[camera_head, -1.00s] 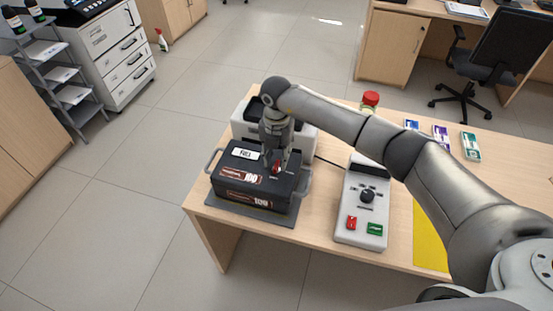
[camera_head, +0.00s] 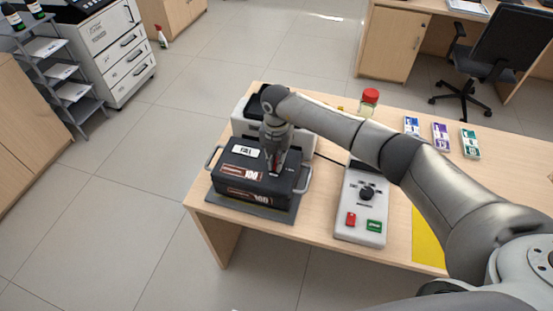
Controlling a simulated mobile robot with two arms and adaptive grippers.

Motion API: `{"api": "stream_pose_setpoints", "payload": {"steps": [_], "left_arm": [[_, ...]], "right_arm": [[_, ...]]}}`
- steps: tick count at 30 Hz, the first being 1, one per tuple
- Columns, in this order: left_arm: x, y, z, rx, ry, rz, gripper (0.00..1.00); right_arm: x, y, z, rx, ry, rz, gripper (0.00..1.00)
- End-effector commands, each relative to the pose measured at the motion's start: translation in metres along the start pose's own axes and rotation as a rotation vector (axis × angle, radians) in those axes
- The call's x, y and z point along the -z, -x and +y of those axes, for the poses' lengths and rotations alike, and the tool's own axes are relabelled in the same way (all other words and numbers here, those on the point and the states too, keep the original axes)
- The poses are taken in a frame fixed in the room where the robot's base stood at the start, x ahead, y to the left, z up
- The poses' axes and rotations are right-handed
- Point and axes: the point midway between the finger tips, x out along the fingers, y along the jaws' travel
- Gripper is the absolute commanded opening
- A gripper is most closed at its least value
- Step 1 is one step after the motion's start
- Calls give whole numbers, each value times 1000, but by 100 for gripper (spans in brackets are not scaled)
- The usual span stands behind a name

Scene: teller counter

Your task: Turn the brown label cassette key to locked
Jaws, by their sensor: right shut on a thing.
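The black cassette (camera_head: 229,184) with brown labels (camera_head: 243,171) sits on a dark mat on the counter, left of centre. A white tag is on its top, left of my gripper. My right gripper (camera_head: 276,168) points down at the right part of the cassette's top and is shut on the key, of which only a little red shows between the fingers. The fingers hide most of the key, so its exact angle cannot be told. My left gripper is not in view.
A grey control box (camera_head: 349,205) with a black knob and red and green buttons stands right of the cassette. A white machine (camera_head: 241,127) stands behind the cassette. A red-capped jar (camera_head: 370,98) and banded note stacks (camera_head: 441,136) are farther back. A yellow mat (camera_head: 427,238) lies right.

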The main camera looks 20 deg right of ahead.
Motion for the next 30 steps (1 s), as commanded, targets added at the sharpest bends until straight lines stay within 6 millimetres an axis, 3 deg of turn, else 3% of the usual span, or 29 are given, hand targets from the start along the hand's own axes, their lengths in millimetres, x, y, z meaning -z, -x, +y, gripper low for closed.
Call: {"api": "stream_pose_setpoints", "payload": {"steps": [11, 30], "left_arm": [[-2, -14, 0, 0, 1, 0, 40], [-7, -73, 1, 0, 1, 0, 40]], "right_arm": [[-1, -2, 0, 0, 112, -2, 0], [-2, -4, 0, 0, 688, -4, 0]]}}
